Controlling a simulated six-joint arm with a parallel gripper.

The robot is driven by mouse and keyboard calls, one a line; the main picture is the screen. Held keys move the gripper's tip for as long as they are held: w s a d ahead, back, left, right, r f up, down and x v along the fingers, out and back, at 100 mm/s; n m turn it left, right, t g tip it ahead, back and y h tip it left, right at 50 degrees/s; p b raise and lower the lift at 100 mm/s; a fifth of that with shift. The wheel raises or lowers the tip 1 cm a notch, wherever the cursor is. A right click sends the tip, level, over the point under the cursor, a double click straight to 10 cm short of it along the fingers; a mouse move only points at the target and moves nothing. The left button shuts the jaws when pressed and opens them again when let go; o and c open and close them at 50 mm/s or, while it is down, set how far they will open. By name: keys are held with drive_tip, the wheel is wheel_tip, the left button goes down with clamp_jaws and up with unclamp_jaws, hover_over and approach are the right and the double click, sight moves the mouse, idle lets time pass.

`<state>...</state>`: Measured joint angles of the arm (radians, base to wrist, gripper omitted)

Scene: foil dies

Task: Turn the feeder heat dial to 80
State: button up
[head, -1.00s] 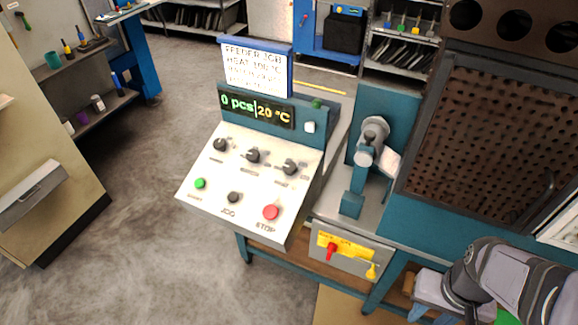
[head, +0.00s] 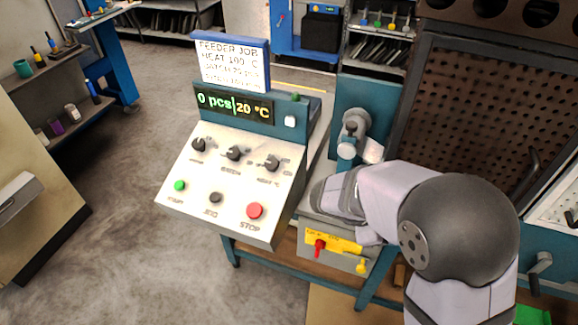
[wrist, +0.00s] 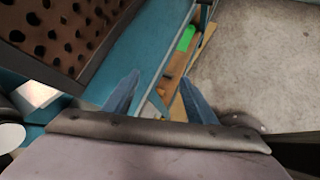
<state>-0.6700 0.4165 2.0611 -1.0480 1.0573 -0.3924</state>
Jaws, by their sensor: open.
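The feeder's sloped white control panel (head: 225,190) carries three black dials in a row. The right dial (head: 272,163) has a blurred label that seems to read heat; its pointer setting is too small to read. The display (head: 235,104) shows 0 pcs and 20 °C. The job card (head: 232,64) above it appears to read HEAT 100 °C. My gripper (wrist: 160,77) is open and empty in the wrist view, its two blue fingers apart. In the head view my arm is right of the panel, apart from the dials, and the fingers cannot be made out.
A green button (head: 180,185), a black jog knob (head: 215,197) and a red stop button (head: 255,210) sit below the dials. A grey-and-teal lever device (head: 355,125) and a perforated guard (head: 475,130) stand right of the panel. Space above the panel is clear.

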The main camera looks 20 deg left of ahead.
drive_tip(key=w+a+n+t+y+b, duration=0.1)
drive_tip(key=w+a+n+t, duration=0.25)
drive_tip(key=a, duration=0.35)
drive_tip(key=w+a+n+t, duration=0.2)
drive_tip(key=a+n, duration=0.2)
drive_tip(key=a, duration=0.2)
drive_tip(key=n+t+y+b, duration=0.1)
drive_tip(key=n+t+y, duration=0.5)
drive_tip(key=n, duration=0.2)
approach(270, 165)
drive_tip(key=w+d, duration=0.1)
drive_tip(key=w, duration=0.1)
drive_tip(key=w+d+r, duration=0.1)
drive_tip(key=w+d, duration=0.2)
drive_tip(key=w, duration=0.1)
drive_tip(key=shift+d+r, duration=0.2)
drive_tip(key=shift+r, duration=0.1)
drive_tip(key=shift+t+y, duration=0.3)
drive_tip(key=shift+t, duration=0.05)
drive_tip(key=s+a+f+b, duration=0.1)
drive_tip(key=a+f+b, duration=0.1)
drive_tip(key=a, duration=0.1)
drive_tip(key=shift+s, duration=0.4)
drive_tip(key=shift+s+a+f, duration=0.2)
drive_tip(key=shift+s+a, duration=0.1)
drive_tip(key=shift+a, duration=0.1)
drive_tip(key=shift+w+p, duration=0.85)
drive_tip(key=shift+w, duration=2.85)
drive_tip(key=c, duration=1)
